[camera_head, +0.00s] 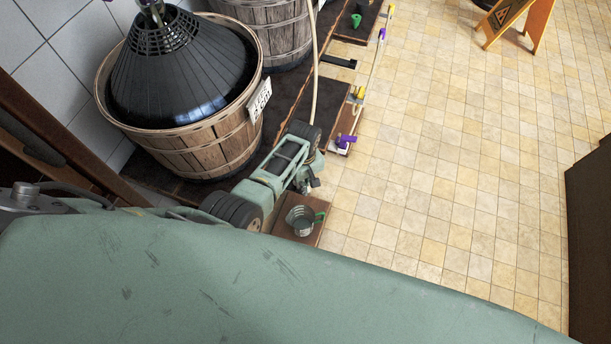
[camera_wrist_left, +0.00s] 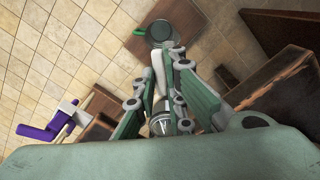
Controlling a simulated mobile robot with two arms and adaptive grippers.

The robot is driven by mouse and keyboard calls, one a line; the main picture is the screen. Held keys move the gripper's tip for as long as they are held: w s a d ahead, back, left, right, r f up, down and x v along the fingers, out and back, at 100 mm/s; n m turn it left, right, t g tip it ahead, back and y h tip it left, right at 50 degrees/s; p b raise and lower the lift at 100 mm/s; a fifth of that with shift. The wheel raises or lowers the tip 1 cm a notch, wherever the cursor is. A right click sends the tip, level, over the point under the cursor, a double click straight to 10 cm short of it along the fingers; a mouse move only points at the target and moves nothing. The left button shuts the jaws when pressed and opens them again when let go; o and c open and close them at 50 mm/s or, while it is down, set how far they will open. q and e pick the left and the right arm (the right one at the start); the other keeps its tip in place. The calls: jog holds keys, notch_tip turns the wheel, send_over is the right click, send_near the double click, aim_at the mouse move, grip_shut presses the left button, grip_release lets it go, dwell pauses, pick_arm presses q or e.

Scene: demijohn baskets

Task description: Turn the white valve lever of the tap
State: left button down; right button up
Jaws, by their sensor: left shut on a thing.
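In the left wrist view my left gripper (camera_wrist_left: 168,60) is shut, with the white valve lever (camera_wrist_left: 158,66) between its fingers. In the head view my left gripper (camera_head: 311,184) is low beside the basket, above the edge of a dark brown board. My right gripper is in neither view.
A metal cup (camera_head: 300,221) with a green handle stands just below the gripper; it also shows in the wrist view (camera_wrist_left: 160,34). A purple-handled tap (camera_head: 346,141) is nearby. A wicker-like wooden basket (camera_head: 215,148) holds a dark demijohn (camera_head: 180,75).

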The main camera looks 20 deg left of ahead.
pick_arm(q)
jog(key=shift+s+a+m+p, duration=0.1)
jog(key=shift+a+m+p, duration=0.3)
jog(key=shift+m, duration=1.2)
jog(key=shift+s+a+m+p, duration=0.15)
jog(key=shift+m+p, duration=0.4)
jog(key=shift+m, duration=1.05)
jog(key=shift+s+a+m+p, duration=0.1)
jog(key=shift+a+m+p, duration=0.3)
jog(key=shift+m, duration=1.2)
jog(key=shift+d, duration=0.1)
jog(key=c, duration=1.8)
grip_release()
jog(key=shift+r, duration=0.1)
notch_tip(320, 180, up, 12)
